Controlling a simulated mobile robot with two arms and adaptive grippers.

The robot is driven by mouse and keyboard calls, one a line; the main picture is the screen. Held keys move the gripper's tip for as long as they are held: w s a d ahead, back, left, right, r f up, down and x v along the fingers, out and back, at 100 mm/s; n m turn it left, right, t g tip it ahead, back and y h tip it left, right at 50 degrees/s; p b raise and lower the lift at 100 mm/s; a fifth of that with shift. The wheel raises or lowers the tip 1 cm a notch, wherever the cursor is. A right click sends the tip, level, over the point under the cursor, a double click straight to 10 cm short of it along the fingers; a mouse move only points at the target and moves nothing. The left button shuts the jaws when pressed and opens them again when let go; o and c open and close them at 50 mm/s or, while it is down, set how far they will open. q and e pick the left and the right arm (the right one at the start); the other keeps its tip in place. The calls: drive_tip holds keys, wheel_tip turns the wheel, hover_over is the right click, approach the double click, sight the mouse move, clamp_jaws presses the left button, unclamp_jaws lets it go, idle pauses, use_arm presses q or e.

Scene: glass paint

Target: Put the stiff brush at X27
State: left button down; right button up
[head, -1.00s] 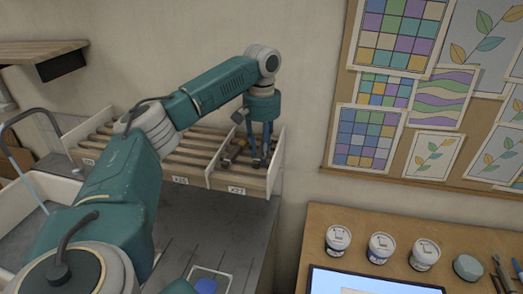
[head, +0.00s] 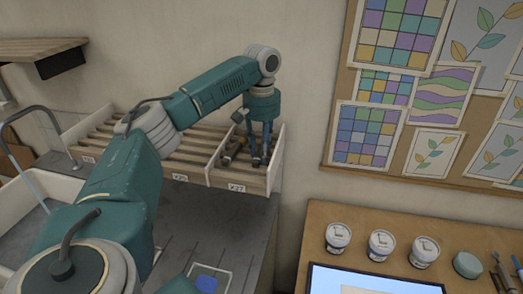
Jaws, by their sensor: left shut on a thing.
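My left gripper (head: 260,157) points down into the rightmost bay of the wooden slatted rack (head: 200,150), behind the label X27 (head: 237,188). Its fingers are partly hidden by the bay's contents and walls. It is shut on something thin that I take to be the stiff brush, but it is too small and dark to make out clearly. Other small dark items show beside the fingers in the same bay. I cannot tell whether the held thing touches the slats. My right gripper is not in view.
The bay's right side wall (head: 277,156) stands close to my left gripper. More labelled bays lie to the left. A grey counter (head: 215,230) is below. At right, a wooden table holds white jars (head: 381,245) and a screen (head: 350,284).

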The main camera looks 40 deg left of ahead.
use_arm(q)
drive_tip(key=c, duration=0.7)
unclamp_jaws()
drive_tip(key=shift+r, duration=0.1)
drive_tip(key=shift+r, duration=3.95)
drive_tip(key=shift+f, duration=0.1)
